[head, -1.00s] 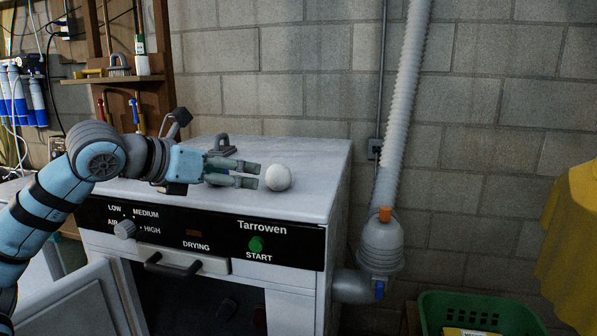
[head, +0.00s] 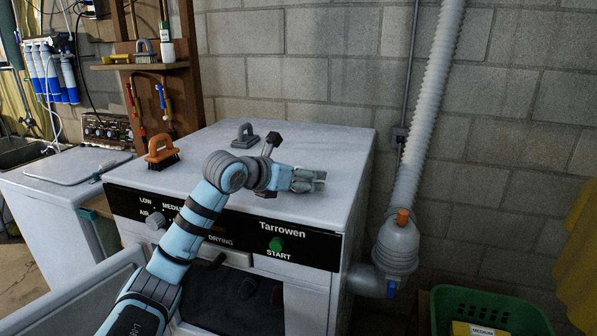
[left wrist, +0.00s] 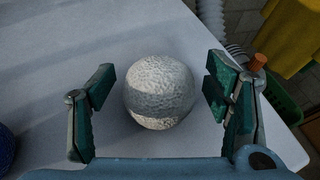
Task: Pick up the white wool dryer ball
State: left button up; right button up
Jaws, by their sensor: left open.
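The white wool dryer ball (left wrist: 160,91) sits on the white dryer top (left wrist: 110,30) in the left wrist view, with a grey band of shadow across its middle. My left gripper (left wrist: 158,95) is open, with one green-padded finger on each side of the ball and a visible gap to each. In the head view my left gripper (head: 310,181) is low over the right part of the dryer top (head: 330,145). The ball cannot be made out there, hidden by the gripper. My right gripper is in neither view.
An orange brush (head: 161,149) and a grey handled tool (head: 245,136) stand on the dryer top. A dark blue round thing (left wrist: 5,150) shows at the left edge of the wrist view. A ribbed duct (head: 428,110) and green basket (head: 485,300) are to the right.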

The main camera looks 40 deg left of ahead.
pick_arm(q)
jog(key=c, duration=1.2)
